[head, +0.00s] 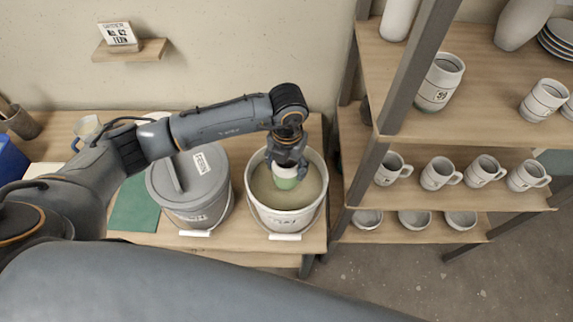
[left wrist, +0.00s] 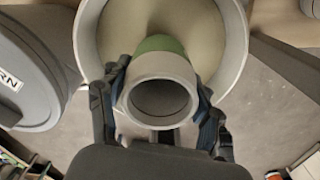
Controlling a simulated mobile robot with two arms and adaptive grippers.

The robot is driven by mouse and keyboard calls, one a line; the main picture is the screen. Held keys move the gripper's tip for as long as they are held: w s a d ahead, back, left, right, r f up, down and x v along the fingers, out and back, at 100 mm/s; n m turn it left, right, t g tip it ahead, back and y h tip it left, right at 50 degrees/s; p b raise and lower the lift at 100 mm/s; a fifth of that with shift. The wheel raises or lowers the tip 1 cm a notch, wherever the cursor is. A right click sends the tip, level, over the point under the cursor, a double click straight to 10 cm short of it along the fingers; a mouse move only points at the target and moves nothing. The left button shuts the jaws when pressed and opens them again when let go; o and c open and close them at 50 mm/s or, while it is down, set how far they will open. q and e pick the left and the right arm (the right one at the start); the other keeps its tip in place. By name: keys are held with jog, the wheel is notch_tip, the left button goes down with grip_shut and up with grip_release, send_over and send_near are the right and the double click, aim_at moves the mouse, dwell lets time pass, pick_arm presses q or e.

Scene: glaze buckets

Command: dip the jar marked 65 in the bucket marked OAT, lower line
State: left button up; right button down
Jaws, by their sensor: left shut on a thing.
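My left gripper (head: 287,168) is shut on a pale jar (head: 284,172) with a green lower part. It holds the jar mouth-up, inside the rim outline of the open white bucket (head: 285,220), whose front label seems to read OAT. The bucket holds beige glaze. I cannot tell whether the jar's base touches the glaze. In the left wrist view the jar's open mouth (left wrist: 160,90) faces the camera between the fingers (left wrist: 160,100), with its green part beyond. No number shows on the jar. My right gripper is not in view.
A lidded grey bucket (head: 190,195) stands just left of the open bucket. Shelves (head: 470,150) with mugs, bowls and a marked jar (head: 440,82) stand close on the right. A green mat (head: 135,207) lies on the table at left. A card (head: 120,36) stands on a wall shelf.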

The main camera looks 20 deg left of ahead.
pick_arm(q)
notch_tip(320, 180, down, 4)
jog(key=b, duration=0.3)
jog(key=shift+r, duration=0.25)
jog(key=shift+f+b, duration=0.5)
jog(key=shift+b, duration=0.2)
jog(key=shift+f, duration=0.1)
dwell(1.3)
dwell(0.9)
